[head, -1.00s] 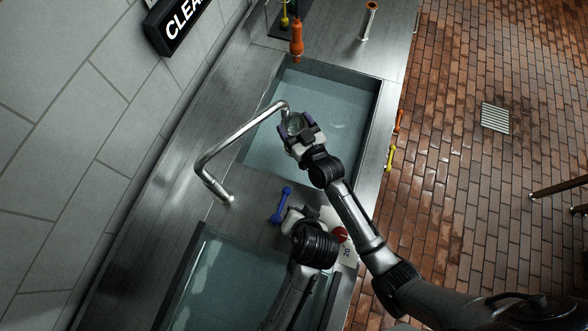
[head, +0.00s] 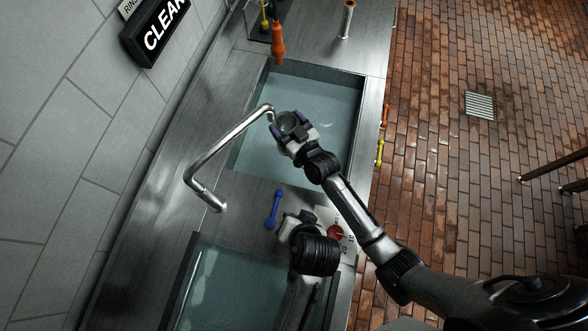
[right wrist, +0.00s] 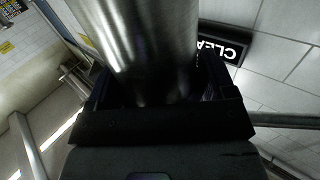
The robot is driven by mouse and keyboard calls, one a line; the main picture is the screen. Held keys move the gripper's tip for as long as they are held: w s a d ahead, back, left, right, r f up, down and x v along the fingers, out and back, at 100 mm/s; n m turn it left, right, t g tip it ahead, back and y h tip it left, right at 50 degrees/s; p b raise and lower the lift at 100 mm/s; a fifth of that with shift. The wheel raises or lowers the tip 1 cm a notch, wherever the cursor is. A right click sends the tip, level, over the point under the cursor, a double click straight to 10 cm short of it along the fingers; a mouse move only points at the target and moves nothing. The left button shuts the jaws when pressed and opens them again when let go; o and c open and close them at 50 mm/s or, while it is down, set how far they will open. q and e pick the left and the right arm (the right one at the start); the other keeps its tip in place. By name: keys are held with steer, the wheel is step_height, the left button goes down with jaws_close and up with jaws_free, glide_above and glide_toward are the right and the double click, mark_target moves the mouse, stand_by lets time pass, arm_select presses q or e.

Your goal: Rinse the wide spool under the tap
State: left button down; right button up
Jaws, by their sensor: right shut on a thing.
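The wide spool (right wrist: 140,45) is a shiny metal cylinder that fills the upper middle of the right wrist view, between my finger pads. In the head view its round end (head: 287,122) shows between my fingers. My right gripper (head: 284,124) is shut on it, over the far basin (head: 315,105). The tap (head: 225,145) is a bent steel pipe whose spout end lies just left of the spool and close to it; I cannot tell whether it is directly above. No running water shows. My left gripper (head: 292,222) is above the counter between the basins, its jaws hidden.
A blue dumbbell-shaped handle (head: 273,210) lies on the counter beside my left gripper. A card with a red disc (head: 335,233) lies right of it. An orange handle (head: 278,45) and a metal tube (head: 346,20) stand beyond the far basin. A near basin (head: 225,290) lies below.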

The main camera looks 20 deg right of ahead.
steer(key=w+d+b, duration=0.1)
steer(key=w+d, duration=0.1)
steer(key=d, duration=0.4)
stand_by(0.4)
stand_by(1.2)
steer(key=w+d+r+p, duration=0.1)
steer(key=d+r, duration=0.3)
steer(key=shift+w+d+p, duration=0.25)
steer(key=shift+d+p, duration=0.05)
steer(key=shift+p, duration=0.1)
stand_by(0.9)
